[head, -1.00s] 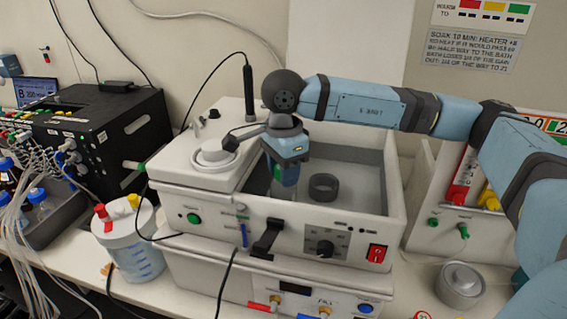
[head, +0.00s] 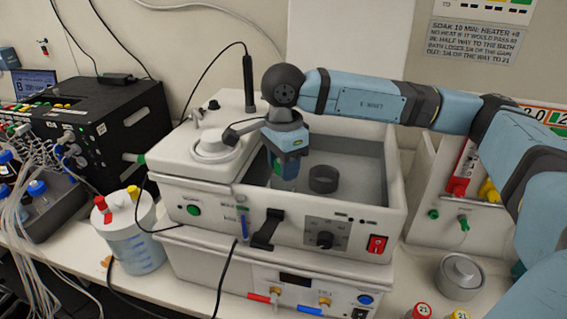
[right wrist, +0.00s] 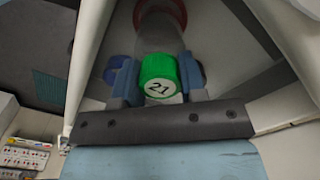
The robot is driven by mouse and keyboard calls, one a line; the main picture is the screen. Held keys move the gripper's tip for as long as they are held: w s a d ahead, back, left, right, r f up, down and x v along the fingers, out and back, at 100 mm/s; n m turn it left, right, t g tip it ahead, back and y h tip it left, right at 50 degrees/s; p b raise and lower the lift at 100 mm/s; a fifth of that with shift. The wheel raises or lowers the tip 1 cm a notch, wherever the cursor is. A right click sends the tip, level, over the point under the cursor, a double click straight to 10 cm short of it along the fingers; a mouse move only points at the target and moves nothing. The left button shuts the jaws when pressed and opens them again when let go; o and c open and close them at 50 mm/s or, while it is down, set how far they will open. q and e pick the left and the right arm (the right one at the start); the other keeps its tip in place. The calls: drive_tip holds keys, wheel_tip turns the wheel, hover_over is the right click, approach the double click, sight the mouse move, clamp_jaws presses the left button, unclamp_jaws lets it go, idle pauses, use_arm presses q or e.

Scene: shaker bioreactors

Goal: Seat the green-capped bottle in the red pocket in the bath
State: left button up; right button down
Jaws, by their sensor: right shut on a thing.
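The green-capped bottle, its cap (right wrist: 158,72) marked 21, sits between the two fingers of my right gripper (right wrist: 157,82) in the right wrist view. The gripper is shut on it. In the head view my right gripper (head: 285,178) points down inside the left part of the open bath (head: 365,160); the bottle is mostly hidden there. A red ring (right wrist: 180,10), the red pocket, shows beyond the bottle's pale body at the top of the wrist view. I cannot tell whether the bottle is inside it. My left gripper is not in view.
A dark ring pocket (head: 323,179) stands on the bath floor right of my gripper. The bath walls rise around it. A red-capped bottle (head: 422,311) and a yellow-capped bottle (head: 459,314) stand at the front right, near a round grey pot (head: 460,278).

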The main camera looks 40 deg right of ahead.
sight(285, 185)
drive_tip(key=shift+f+b, duration=1.35)
drive_tip(key=shift+f, duration=0.2)
drive_tip(key=shift+f, duration=0.25)
drive_tip(key=shift+s+a+f+b, duration=0.1)
drive_tip(key=shift+s+f+b, duration=0.25)
drive_tip(key=shift+f+b, duration=0.4)
drive_tip(key=c, duration=0.6)
unclamp_jaws()
drive_tip(key=shift+r, duration=0.1)
drive_tip(key=r, duration=0.2)
drive_tip(key=w+r, duration=0.1)
drive_tip(key=r, duration=0.1)
drive_tip(key=shift+r+b, duration=0.2)
drive_tip(key=shift+b, duration=0.2)
drive_tip(key=r, duration=0.7)
drive_tip(key=s+r+b, duration=0.1)
drive_tip(key=r, duration=0.2)
drive_tip(key=shift+r, duration=0.15)
